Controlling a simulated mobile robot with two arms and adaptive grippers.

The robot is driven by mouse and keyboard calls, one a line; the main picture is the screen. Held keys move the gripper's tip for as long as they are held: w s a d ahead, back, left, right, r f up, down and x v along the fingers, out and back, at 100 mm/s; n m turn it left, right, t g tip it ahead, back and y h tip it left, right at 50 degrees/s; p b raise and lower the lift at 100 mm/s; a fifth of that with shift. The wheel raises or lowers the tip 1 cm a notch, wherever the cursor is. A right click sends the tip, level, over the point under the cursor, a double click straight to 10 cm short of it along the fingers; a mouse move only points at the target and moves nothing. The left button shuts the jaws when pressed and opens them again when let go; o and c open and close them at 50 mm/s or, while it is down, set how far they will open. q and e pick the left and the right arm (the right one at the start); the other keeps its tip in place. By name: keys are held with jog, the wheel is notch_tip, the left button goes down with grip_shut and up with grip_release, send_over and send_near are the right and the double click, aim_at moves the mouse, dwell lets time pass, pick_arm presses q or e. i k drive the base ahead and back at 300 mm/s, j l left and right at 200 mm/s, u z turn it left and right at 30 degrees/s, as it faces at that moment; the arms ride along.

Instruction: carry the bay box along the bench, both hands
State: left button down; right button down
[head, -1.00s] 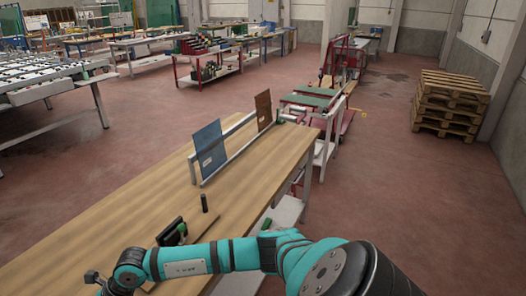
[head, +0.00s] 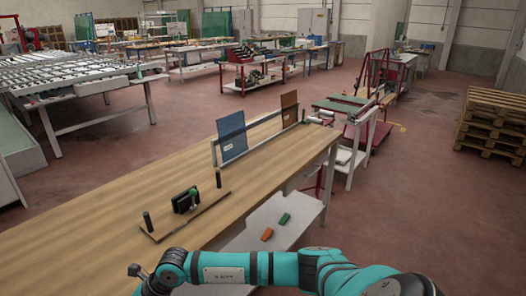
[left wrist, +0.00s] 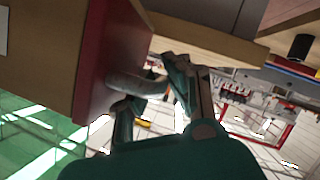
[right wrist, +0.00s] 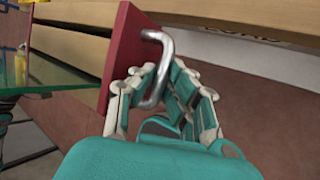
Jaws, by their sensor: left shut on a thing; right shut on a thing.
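The bay box shows only in the wrist views. In the left wrist view its red end panel (left wrist: 108,58) carries a curved handle (left wrist: 132,84), and my left gripper (left wrist: 152,98) is shut on it. In the right wrist view a red end panel (right wrist: 124,50) with a grey metal handle (right wrist: 158,62) shows, and my right gripper (right wrist: 150,98) is shut around that handle. The box's contents are hidden. The wooden bench (head: 110,215) runs across the head view. No gripper fingers or box can be made out there.
On the bench stand a rack with a blue pane (head: 231,135) and a brown pane (head: 289,110), and a board with posts and a black-green tool (head: 186,201). A shelf (head: 265,222) below holds orange and green pieces. Pallets (head: 492,125) stand right.

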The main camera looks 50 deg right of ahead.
aim_at(298, 146)
jog(key=l, duration=5.55)
jog(key=k+l, duration=0.1)
jog(key=l, duration=0.6)
jog(key=i+l, duration=0.15)
jog(key=i, duration=0.3)
jog(key=i+l, duration=0.15)
jog(key=i, duration=0.35)
